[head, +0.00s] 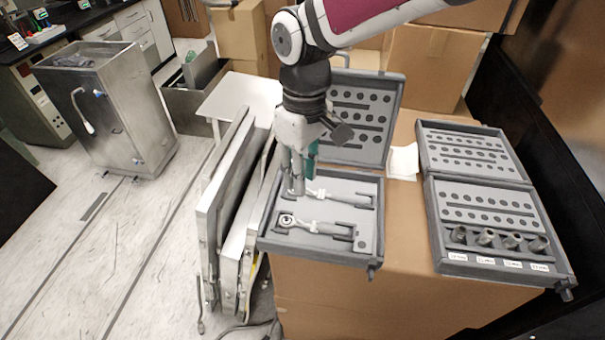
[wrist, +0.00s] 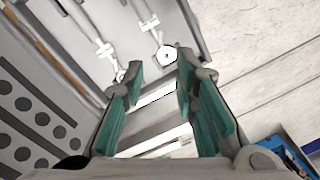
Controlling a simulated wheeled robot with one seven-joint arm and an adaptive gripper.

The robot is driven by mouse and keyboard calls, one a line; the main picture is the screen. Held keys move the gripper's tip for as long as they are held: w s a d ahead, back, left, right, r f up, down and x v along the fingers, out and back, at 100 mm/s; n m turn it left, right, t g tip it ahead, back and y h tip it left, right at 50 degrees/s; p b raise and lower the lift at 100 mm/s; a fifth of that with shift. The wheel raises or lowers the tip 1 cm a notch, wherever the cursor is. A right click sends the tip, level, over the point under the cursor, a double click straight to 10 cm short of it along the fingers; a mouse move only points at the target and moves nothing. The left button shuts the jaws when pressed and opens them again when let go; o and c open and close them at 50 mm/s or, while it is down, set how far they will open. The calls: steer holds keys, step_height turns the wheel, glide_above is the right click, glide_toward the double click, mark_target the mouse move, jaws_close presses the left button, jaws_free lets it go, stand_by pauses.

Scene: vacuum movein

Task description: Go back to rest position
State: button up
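My gripper (head: 300,180) hangs fingers down over the left part of an open grey tool case (head: 318,257) on a cardboard box. In the wrist view my gripper (wrist: 157,78) has its two teal-padded fingers apart, with nothing held between them. A ratchet (head: 312,226) lies in the front of the case. A second ratchet-like tool (head: 335,197) lies behind it, its left end partly hidden by the fingers. In the wrist view both tools lie beyond the fingertips. Whether a fingertip touches the case or a tool, I cannot tell.
A second open case (head: 478,263) with several sockets (head: 487,238) stands at the right on the cardboard box (head: 385,305). Panels (head: 225,195) lean at the box's left. More cartons (head: 425,65) stand behind. A metal cart (head: 120,110) stands far left; the floor between is mostly clear.

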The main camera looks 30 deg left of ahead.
steer(key=w+d+r+m+t, duration=0.15)
steer(key=d+r, duration=0.25)
steer(key=d, duration=0.4)
steer(key=w+d+r+m+t+b, duration=0.1)
steer(key=d+r+m, duration=0.2)
steer(key=d, duration=0.4)
steer(key=w+d+r+m+t, duration=0.1)
steer(key=w+d+r+m, duration=0.2)
steer(key=d, duration=0.5)
steer(key=s+d+r+m+t, duration=0.1)
steer(key=s+d+m, duration=0.3)
steer(key=d, duration=0.4)
steer(key=s+d+r+m+t+b, duration=0.1)
steer(key=s+d+r+m+t, duration=0.1)
steer(key=s+d+m, duration=0.2)
steer(key=shift+s+d, duration=1.4)
steer(key=shift+d, duration=0.5)
steer(key=shift+r, duration=0.15)
